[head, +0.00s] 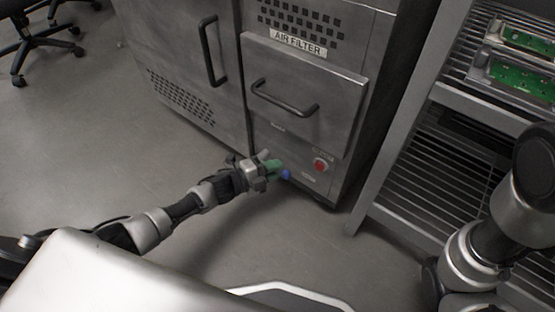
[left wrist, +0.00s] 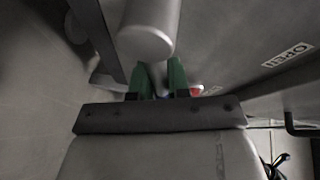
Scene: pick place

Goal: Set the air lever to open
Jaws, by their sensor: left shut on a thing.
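The air lever (head: 286,174) shows as a small blue piece low on the front of the air filter cabinet. My left gripper (head: 273,166), with green fingertips, is at the lever, shut on it. In the left wrist view the two green fingers (left wrist: 159,80) stand close together, with a bit of blue between them. A grey rounded cylinder (left wrist: 146,35) hides part of the space above the fingers there. A label reading OPEN (left wrist: 287,55) is on the panel to the right. The lever's exact angle is hidden. My right gripper is not in view.
The grey cabinet (head: 307,82) has a drawer handle (head: 285,106) above the lever and a red button (head: 320,164) to its right. A metal rack (head: 390,150) with green circuit boards (head: 520,78) stands at the right.

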